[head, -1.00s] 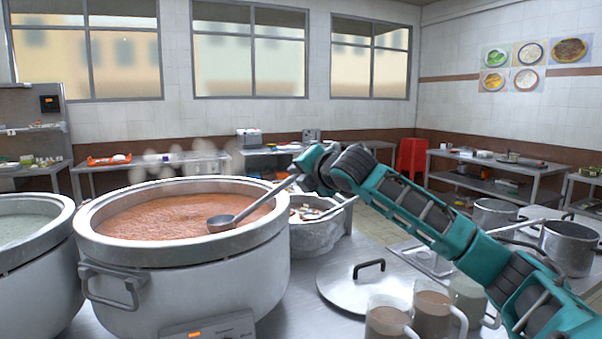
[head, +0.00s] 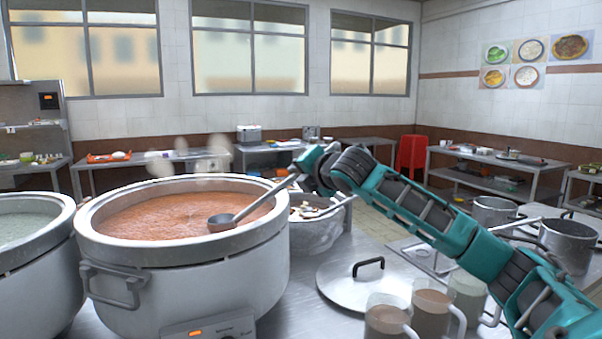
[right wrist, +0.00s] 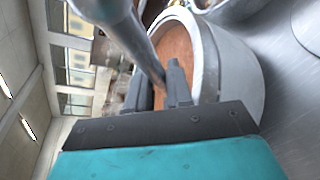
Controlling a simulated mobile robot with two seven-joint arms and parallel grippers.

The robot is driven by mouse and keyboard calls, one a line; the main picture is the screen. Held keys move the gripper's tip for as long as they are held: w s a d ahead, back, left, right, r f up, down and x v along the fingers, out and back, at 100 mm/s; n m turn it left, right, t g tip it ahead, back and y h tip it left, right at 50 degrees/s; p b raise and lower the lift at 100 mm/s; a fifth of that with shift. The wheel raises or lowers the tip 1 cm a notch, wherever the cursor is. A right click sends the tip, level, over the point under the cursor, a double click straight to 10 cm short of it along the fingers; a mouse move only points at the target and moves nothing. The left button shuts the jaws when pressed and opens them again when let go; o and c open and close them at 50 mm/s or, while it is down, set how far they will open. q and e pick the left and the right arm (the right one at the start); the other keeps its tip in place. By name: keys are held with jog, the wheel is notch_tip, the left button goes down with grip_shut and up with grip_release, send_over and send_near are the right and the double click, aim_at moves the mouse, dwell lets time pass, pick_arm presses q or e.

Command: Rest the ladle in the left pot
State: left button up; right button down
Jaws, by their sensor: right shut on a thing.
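The left pot (head: 28,282) is a large grey stockpot cut off by the head view's left edge, with pale greenish congee (head: 25,228) in it. To its right stands a second large pot (head: 180,290) with reddish-brown congee (head: 160,212); it also shows in the right wrist view (right wrist: 232,75). The metal ladle (head: 222,222) has its bowl at the surface of this reddish congee, near the front right rim. Its handle slants up right to my right gripper (head: 298,170), which is shut on it above the rim. The wrist view shows the handle (right wrist: 145,55) at the fingers (right wrist: 168,88).
A pot lid (head: 352,285) and several mugs (head: 430,305) are on the counter at the right front. A foil-like container (head: 315,232) stands right of the second pot. Smaller metal pots (head: 568,245) are at the far right. Steam hangs behind the second pot.

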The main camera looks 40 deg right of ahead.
jog(key=shift+f, duration=0.3)
jog(key=c, duration=0.9)
grip_release()
jog(key=shift+c, duration=0.2)
jog(key=b+v, duration=0.6)
jog(key=v, duration=0.7)
jog(key=shift+b, duration=0.4)
jog(key=shift+r, duration=0.1)
